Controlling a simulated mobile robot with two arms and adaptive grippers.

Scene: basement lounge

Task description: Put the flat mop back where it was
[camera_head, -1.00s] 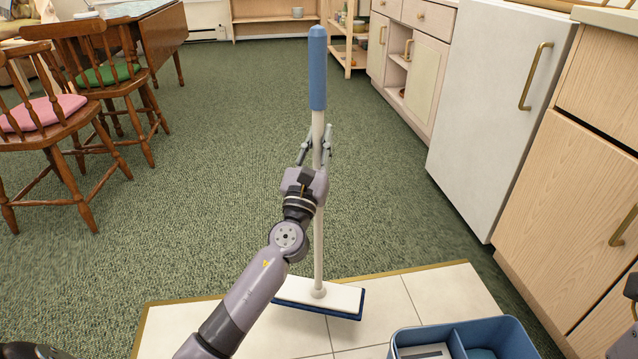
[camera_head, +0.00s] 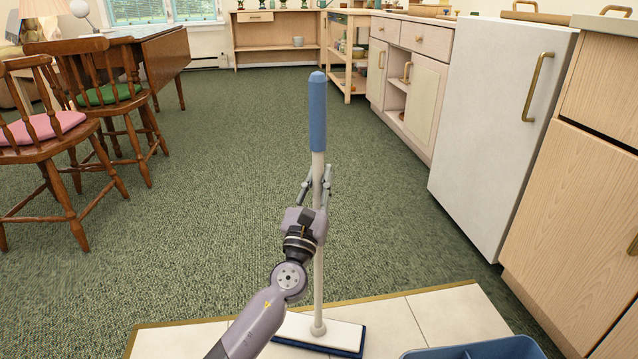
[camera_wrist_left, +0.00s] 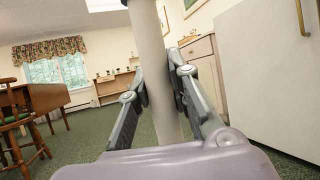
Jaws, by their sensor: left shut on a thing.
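The flat mop (camera_head: 318,266) stands upright, with a blue grip at the top, a pale pole and a white flat head with a blue pad. Its head (camera_head: 325,331) is over the white tiled patch; I cannot tell whether it touches the tiles. My left gripper (camera_head: 318,187) is shut on the pole just below the blue grip. In the left wrist view the pole (camera_wrist_left: 148,62) passes between the fingers of my left gripper (camera_wrist_left: 158,90). My right gripper is not in view.
A blue bin (camera_head: 485,350) stands at the bottom right. White tiles (camera_head: 395,320) edge onto open green carpet (camera_head: 220,170). Wooden chairs (camera_head: 60,140) and a drop-leaf table (camera_head: 160,55) are at left. A white fridge (camera_head: 490,120) and wooden cabinets (camera_head: 575,200) line the right.

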